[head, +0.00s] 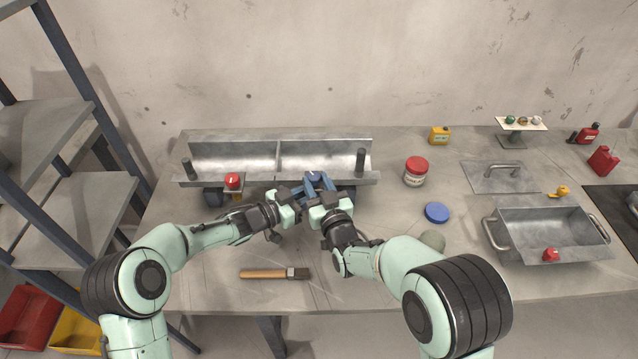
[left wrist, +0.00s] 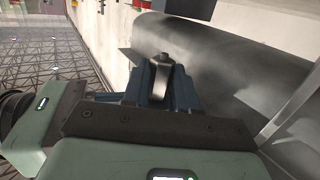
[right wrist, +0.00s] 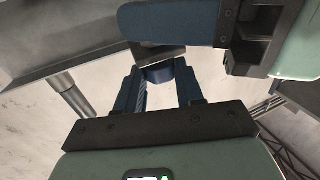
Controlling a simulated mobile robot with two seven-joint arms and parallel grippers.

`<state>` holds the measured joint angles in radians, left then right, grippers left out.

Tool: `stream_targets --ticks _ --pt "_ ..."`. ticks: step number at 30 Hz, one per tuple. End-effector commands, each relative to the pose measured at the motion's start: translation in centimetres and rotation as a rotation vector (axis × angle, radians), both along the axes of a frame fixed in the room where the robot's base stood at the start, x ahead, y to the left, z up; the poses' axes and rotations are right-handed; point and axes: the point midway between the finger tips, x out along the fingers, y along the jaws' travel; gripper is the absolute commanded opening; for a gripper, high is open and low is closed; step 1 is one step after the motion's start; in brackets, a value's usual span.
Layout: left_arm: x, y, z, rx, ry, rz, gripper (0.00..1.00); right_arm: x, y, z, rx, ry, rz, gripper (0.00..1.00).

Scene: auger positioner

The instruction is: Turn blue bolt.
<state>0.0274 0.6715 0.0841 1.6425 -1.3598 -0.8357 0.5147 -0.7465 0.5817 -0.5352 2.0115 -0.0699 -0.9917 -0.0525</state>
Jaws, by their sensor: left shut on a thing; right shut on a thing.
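The blue bolt (right wrist: 159,73) shows in the right wrist view as a dark blue block between the fingertips of my right gripper (right wrist: 160,82), which is shut on it. In the head view my right gripper (head: 322,184) is at the front edge of the metal trough, and its fingers hide the bolt. My left gripper (head: 306,186) is close beside it, at the same edge. In the left wrist view my left gripper (left wrist: 160,72) is shut on a grey metal piece (left wrist: 163,72); I cannot tell what it belongs to.
The metal trough (head: 230,160) has an upright post at each end and a red knob (head: 232,181) at front left. A brush (head: 273,274) lies in front. A red-lidded jar (head: 416,171), a blue lid (head: 437,212) and a metal tray (head: 548,228) stand right.

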Motion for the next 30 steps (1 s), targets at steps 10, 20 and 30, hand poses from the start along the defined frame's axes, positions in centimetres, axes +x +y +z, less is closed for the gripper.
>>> stream_targets --ticks 10,20,30 --pt "-0.07 -0.03 -0.04 -0.001 0.001 -0.002 0.01 -0.03 0.16 0.04 0.000 -0.001 -0.115 0.07" --pt "-0.06 -0.02 -0.05 -0.001 0.001 -0.002 0.01 -0.07 0.14 0.01 0.000 0.001 -0.126 0.07" --pt "-0.04 -0.01 -0.05 0.000 0.001 -0.001 0.01 -0.10 0.19 0.00 0.000 0.001 -0.124 0.63"
